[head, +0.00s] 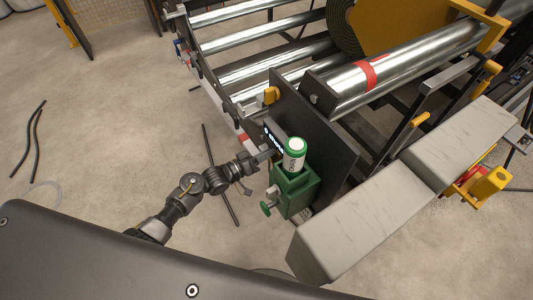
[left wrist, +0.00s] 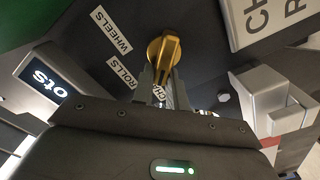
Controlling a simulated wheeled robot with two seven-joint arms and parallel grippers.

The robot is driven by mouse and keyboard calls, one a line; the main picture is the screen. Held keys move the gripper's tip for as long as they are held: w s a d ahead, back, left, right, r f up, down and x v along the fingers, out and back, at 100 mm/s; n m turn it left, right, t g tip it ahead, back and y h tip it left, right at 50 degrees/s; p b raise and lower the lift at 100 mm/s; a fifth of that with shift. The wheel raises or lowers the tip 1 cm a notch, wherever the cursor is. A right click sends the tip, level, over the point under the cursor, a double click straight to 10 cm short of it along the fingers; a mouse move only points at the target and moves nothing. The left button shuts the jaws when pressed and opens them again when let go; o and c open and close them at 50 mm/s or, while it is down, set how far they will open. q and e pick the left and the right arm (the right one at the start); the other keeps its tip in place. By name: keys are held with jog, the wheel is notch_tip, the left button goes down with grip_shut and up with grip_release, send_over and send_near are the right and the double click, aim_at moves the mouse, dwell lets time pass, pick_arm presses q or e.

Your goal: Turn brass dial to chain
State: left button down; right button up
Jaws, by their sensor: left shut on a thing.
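The brass dial (left wrist: 166,48) sits on a dark panel in the left wrist view. Its grip bar runs from the round knob down between my fingers. Labels stand around it: WHEELS (left wrist: 111,30), ROLLS (left wrist: 122,71), and one partly hidden behind my fingers that starts CHA (left wrist: 160,93). The bar's lower end lies close to that CHA label; which end is the pointer I cannot tell. My left gripper (left wrist: 159,82) is shut on the dial's bar. In the head view the left gripper (head: 264,156) reaches the dark panel beside the green canister, and the dial is hidden.
A green-and-white canister (head: 294,153) stands in a green holder (head: 293,191) just right of my left gripper. Long grey blocks (head: 362,218) lie further right. A roller frame (head: 265,72) rises behind. Bare concrete floor (head: 120,110) is open at left.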

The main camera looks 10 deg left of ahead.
pick_arm(q)
jog(key=c, duration=1.4)
grip_release()
jog(key=b+v, duration=0.1)
jog(key=v, duration=0.9)
jog(key=shift+s+a, duration=0.25)
jog(key=shift+a, duration=0.05)
